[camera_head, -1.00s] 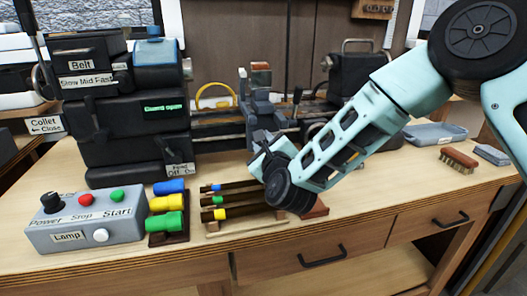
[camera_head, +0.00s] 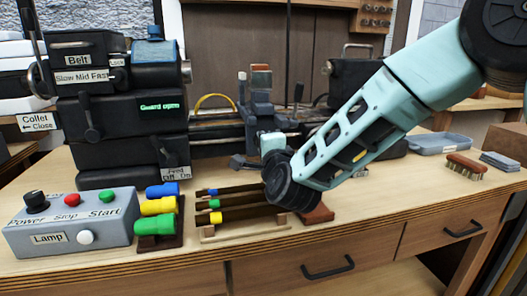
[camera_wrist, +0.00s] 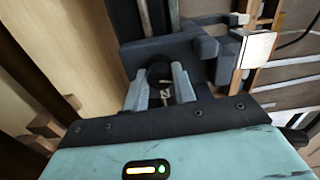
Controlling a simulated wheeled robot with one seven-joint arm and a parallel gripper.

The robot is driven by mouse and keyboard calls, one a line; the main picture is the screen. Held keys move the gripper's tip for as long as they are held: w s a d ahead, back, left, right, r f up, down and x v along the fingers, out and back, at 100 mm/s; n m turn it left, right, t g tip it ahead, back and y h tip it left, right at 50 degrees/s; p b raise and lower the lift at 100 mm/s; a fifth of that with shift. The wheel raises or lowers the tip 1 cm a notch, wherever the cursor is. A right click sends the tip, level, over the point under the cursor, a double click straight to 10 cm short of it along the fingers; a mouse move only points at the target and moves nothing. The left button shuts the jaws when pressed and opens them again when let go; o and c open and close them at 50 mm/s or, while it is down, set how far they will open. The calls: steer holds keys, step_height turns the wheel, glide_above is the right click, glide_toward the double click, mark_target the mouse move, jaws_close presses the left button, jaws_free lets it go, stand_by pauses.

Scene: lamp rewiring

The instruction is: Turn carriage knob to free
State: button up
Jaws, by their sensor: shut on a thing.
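The carriage (camera_head: 262,118) is a dark grey block on the lathe bed in the middle of the head view. Its grey body fills the upper middle of the wrist view (camera_wrist: 195,48). The carriage knob (camera_wrist: 159,72) is a dark round piece on the near face of the carriage, between my fingers. My gripper (camera_wrist: 160,84) is shut on it, with one pale finger on each side. In the head view my gripper (camera_head: 272,145) is at the carriage front, its fingertips and the knob hidden. A pale mark shows between the fingers; I cannot read the knob's setting.
A rack of dark rods with coloured ends (camera_head: 225,217) lies below my wrist. Coloured plugs (camera_head: 158,207) and a grey control box (camera_head: 70,222) stand to the left. A brush (camera_head: 466,163) and a grey-blue tray (camera_head: 440,143) lie to the right. The front right bench top is clear.

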steer(key=shift+f+n+b, duration=0.1)
steer(key=shift+n+b, duration=0.3)
steer(key=shift+n, duration=0.7)
steer(key=o, duration=1)
steer(key=b+v, duration=0.1)
steer(key=v, duration=1.6)
steer(key=shift+s, duration=0.25)
